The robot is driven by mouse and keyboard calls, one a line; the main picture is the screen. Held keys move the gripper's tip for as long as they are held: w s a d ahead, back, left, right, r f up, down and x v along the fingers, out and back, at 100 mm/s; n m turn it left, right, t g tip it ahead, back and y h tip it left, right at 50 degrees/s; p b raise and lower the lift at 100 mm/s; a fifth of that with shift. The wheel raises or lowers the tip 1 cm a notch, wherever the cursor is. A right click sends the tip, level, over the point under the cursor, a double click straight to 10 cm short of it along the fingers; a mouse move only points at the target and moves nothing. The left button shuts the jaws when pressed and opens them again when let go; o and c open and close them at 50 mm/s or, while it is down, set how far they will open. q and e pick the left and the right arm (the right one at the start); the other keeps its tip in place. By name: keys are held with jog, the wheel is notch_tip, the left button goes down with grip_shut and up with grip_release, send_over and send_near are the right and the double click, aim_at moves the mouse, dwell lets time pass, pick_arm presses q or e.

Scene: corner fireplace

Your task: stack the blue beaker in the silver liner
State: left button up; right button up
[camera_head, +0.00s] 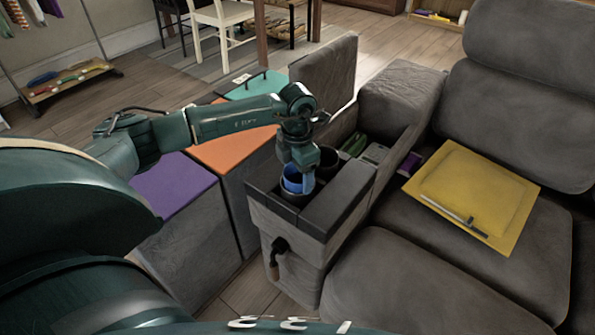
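The blue beaker (291,182) sits low in the front cup well of the sofa console, below my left gripper (300,178). A pale rim shows around the beaker. It may be the silver liner, but I cannot tell it apart from the well's edge. My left gripper points down from above, right at the beaker. The fingertips are small and partly hidden by the gripper body and the beaker, so I cannot tell whether they grip it. My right gripper is not in view.
The dark console (340,208) has a second dark well (328,163) behind the beaker and a compartment with small items (365,150). Purple (172,185) and orange (235,146) topped boxes stand left of the console.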

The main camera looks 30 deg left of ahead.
pick_arm(q)
jog(key=shift+o, duration=0.8)
jog(key=shift+s+f, duration=0.2)
jog(key=shift+f, duration=0.25)
